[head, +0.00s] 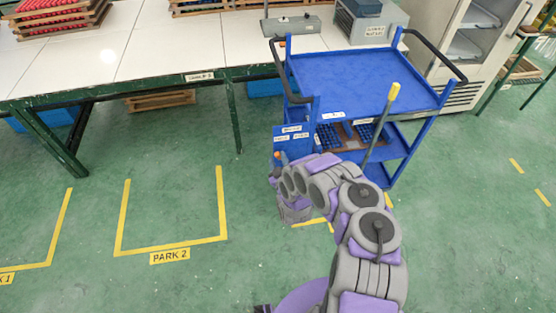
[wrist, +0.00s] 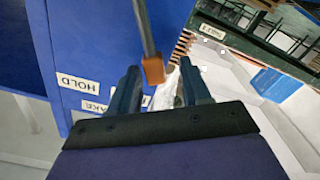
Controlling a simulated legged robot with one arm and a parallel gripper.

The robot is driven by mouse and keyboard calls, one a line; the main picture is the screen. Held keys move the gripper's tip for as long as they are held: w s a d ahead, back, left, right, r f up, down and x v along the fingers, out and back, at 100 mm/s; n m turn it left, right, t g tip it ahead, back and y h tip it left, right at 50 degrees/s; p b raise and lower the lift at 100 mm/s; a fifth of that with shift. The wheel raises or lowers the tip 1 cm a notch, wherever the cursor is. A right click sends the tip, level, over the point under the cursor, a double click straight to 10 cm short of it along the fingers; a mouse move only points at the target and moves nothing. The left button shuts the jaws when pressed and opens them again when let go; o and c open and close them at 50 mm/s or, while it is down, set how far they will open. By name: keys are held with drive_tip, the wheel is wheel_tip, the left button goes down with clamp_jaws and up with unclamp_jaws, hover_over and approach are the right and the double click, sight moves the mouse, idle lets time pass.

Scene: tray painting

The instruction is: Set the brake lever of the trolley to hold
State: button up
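The blue trolley (head: 372,75) stands at the right end of the table. A blue panel (head: 281,133) with white labels is at its front left corner; in the wrist view the panel (wrist: 100,40) carries a HOLD label (wrist: 78,82) and a partly covered BRAKE label (wrist: 95,104). The brake lever (wrist: 145,28) is a grey bar with an orange-brown end (wrist: 153,71). My gripper (wrist: 160,68) is open, and the lever's end shows between its two fingertips, with gaps at both sides. In the head view my gripper (head: 278,168) is small and partly hidden by my arm.
A grey rod with a yellow tip (head: 394,91) rises at the trolley's front right. A white-topped table (head: 130,50) with green legs is at the left. A fridge (head: 470,50) stands behind right. Floor around the yellow PARK 2 marking (head: 170,256) is clear.

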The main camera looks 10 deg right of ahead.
drive_tip(key=shift+d, duration=0.5)
drive_tip(key=c, duration=0.6)
drive_tip(key=shift+a, duration=0.1)
clamp_jaws()
drive_tip(key=shift+a, duration=0.15)
